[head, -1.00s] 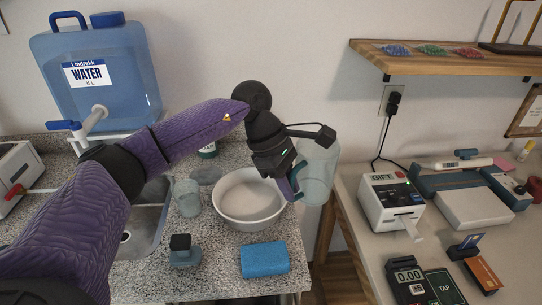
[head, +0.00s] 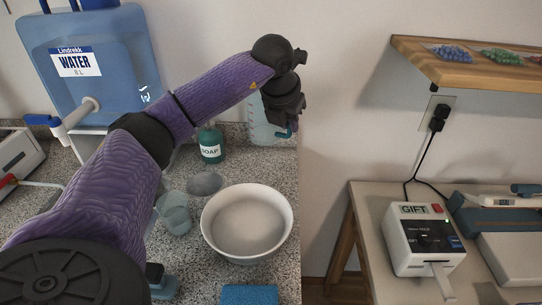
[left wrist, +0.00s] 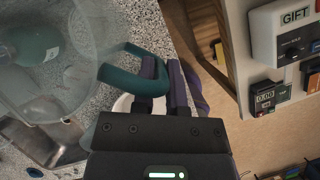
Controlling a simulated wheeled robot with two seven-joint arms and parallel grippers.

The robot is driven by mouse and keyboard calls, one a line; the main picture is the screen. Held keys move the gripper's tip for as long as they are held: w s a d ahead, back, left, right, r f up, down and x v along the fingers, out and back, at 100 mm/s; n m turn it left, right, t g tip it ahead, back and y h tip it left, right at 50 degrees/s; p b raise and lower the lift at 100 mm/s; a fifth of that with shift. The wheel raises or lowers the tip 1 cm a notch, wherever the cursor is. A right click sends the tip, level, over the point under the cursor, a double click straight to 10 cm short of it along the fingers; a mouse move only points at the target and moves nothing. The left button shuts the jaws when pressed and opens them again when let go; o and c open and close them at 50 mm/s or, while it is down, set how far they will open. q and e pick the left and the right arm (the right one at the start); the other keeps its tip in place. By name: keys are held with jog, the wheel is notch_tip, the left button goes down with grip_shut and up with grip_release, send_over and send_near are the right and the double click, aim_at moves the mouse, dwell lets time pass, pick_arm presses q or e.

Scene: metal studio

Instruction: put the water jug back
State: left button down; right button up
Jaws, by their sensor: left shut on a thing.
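The clear water jug (head: 262,128) with a teal handle is at the back right corner of the granite counter, partly behind my wrist in the head view. I cannot tell if its base touches the counter. My left gripper (head: 291,128) is shut on its handle. In the left wrist view the jug (left wrist: 70,50) fills the upper left, and its teal handle (left wrist: 128,82) runs to between my left fingers (left wrist: 165,75). My right gripper is not in view.
A green soap bottle (head: 211,146) stands left of the jug. A white bowl (head: 247,225), a clear cup (head: 174,214) and a blue sponge (head: 249,295) are nearer. A large blue water dispenser (head: 110,65) stands at the left. A gap separates the counter from the right table (head: 368,210).

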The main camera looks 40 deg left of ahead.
pick_arm(q)
jog(key=shift+w+a+f, duration=0.15)
jog(key=shift+f, duration=0.05)
notch_tip(320, 180, down, 10)
jog(key=b, duration=0.2)
jog(key=shift+r+b, duration=0.15)
jog(key=shift+b, duration=0.2)
jog(key=shift+r, duration=0.1)
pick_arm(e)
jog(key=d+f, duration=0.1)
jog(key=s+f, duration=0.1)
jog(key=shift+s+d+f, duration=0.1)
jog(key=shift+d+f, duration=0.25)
pick_arm(q)
jog(key=c, duration=0.7)
grip_release()
jog(key=shift+o, duration=0.2)
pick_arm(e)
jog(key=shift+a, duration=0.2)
